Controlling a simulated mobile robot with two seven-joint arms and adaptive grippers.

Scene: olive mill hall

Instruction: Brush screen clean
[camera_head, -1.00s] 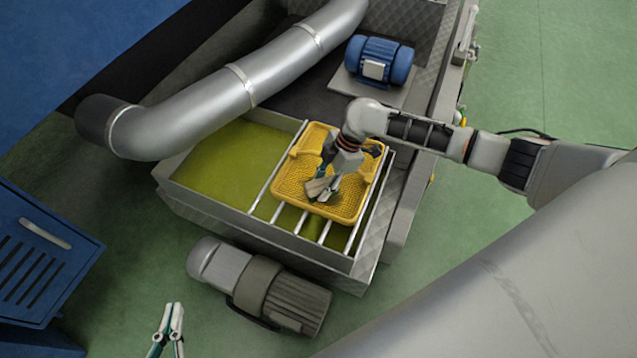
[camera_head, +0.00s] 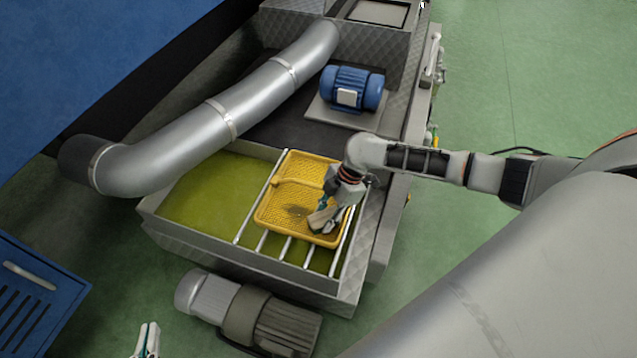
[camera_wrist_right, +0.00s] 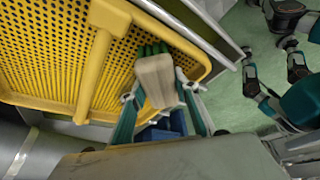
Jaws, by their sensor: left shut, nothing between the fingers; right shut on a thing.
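The yellow perforated screen (camera_head: 283,200) lies on metal bars over a vat of green-yellow liquid. A brown smudge (camera_head: 299,211) shows on its mesh. My right gripper (camera_head: 328,208) is over the screen's near right part, shut on a brush (camera_head: 320,222) with a pale wooden block. In the right wrist view the brush (camera_wrist_right: 156,80) sits between the fingers, its green bristles toward the screen (camera_wrist_right: 55,60); I cannot tell whether they touch the mesh. My left gripper (camera_head: 147,342) is shut and empty at the bottom edge, away from the vat.
The grey vat (camera_head: 190,238) surrounds the bars. A thick silver pipe (camera_head: 250,95) runs behind the screen on the left. A blue motor (camera_head: 352,88) stands behind it, and a grey motor (camera_head: 255,315) in front. A blue cabinet (camera_head: 35,300) is at left.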

